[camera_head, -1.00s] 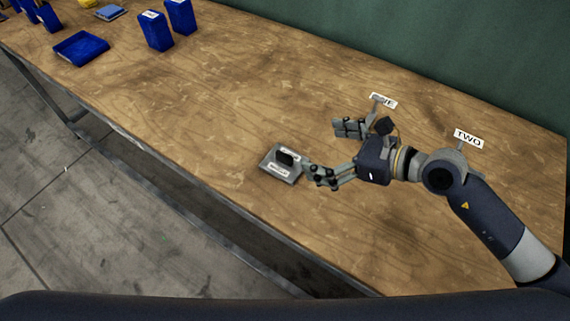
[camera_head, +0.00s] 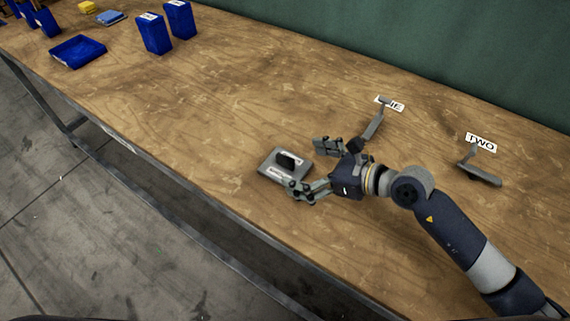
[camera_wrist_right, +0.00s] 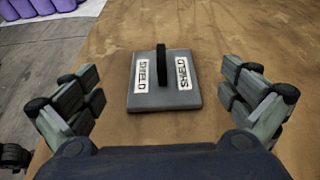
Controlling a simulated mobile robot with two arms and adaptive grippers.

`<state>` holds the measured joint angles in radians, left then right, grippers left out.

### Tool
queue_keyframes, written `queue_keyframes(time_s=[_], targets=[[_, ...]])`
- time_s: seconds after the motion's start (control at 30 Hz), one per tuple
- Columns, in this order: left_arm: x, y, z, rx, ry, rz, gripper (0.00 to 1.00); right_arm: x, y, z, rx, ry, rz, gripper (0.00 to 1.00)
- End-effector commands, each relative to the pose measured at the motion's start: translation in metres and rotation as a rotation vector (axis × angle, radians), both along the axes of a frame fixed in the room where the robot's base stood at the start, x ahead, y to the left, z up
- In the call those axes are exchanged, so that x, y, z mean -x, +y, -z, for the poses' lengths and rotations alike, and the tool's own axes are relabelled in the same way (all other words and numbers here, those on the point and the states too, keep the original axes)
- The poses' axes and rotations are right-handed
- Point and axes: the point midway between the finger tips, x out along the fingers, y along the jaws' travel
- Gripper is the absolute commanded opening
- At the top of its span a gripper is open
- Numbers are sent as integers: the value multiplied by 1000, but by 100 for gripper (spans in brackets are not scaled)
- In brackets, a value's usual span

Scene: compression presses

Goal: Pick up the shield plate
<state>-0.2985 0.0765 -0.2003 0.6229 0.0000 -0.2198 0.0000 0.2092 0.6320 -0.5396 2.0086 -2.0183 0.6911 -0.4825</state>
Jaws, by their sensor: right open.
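The shield plate (camera_head: 273,167) is a flat grey plate with a black upright handle and white labels, lying on the table near its front edge. In the right wrist view the shield plate (camera_wrist_right: 166,100) lies ahead, its black handle between the two fingers and two labels reading SHIELD. My right gripper (camera_head: 312,168) is open and empty, just right of the plate with its fingers spread toward it. It also shows in the right wrist view (camera_wrist_right: 160,105), one finger on each side. My left gripper is not in view.
The wooden table (camera_head: 215,110) is clear left of the plate. Blue bins (camera_head: 155,34), a blue tray (camera_head: 79,51) and a yellow item (camera_head: 87,7) are at the far left.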

Motion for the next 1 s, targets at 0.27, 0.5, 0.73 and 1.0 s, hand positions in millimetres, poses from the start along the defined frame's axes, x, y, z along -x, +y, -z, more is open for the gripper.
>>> queue_keyframes(time_s=[0.27, 0.5, 0.73, 1.0], targets=[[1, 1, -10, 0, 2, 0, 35, -16, 23, 6, -3, 1, 0, 100], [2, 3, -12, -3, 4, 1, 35, -29, 43, 18, 0, 0, 0, 100], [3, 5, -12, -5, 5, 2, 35, -30, 43, 20, 1, 0, 0, 100], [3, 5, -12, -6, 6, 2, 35, -30, 43, 20, 1, 0, 0, 41]])
